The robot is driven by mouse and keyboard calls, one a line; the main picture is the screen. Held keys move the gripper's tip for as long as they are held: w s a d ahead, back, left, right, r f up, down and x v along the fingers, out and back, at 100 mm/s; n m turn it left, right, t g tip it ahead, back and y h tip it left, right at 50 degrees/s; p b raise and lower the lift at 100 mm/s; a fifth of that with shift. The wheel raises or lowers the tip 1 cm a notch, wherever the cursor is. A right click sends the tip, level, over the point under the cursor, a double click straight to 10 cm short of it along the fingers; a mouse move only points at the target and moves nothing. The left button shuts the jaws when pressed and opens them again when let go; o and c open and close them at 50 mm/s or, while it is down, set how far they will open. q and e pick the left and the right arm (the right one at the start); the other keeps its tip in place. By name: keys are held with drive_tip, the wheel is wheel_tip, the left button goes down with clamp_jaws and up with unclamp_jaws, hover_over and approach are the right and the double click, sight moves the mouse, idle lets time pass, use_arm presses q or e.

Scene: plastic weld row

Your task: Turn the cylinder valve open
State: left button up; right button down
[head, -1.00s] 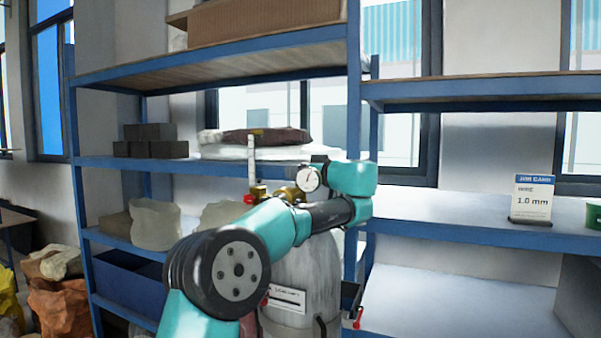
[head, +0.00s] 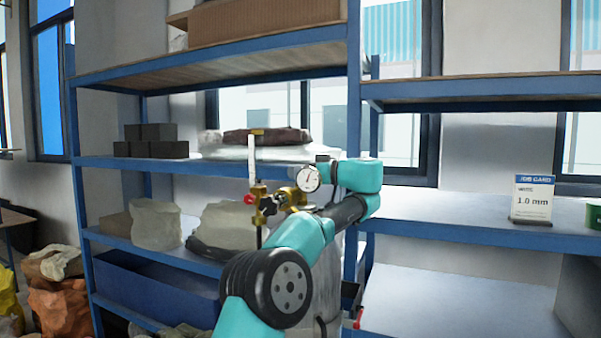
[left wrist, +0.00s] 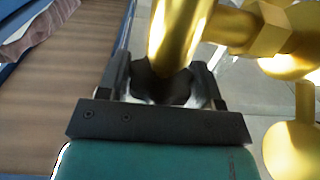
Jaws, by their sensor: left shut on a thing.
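The grey-white gas cylinder (head: 326,275) stands in front of the shelf, partly hidden by my left arm. A brass regulator (head: 292,196) with a round white gauge (head: 308,178), a black knob and an upright flow tube (head: 252,160) sits at its top. In the left wrist view, my left gripper (left wrist: 160,85) has its two fingers around a black, lobed valve handwheel (left wrist: 158,88), just below a brass stem (left wrist: 178,38). My right gripper is in neither view.
Blue shelving (head: 215,163) stands behind the cylinder, with dark blocks (head: 150,141) and pale sacks (head: 155,225). A job card (head: 532,200) stands on the right shelf. More brass fittings (left wrist: 270,35) lie close to the right of my left fingers.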

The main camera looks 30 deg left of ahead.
use_arm(q)
drive_tip(key=shift+n+g, duration=0.3)
drive_tip(key=shift+g, duration=0.1)
drive_tip(key=o, duration=0.9)
drive_tip(key=shift+d, duration=0.15)
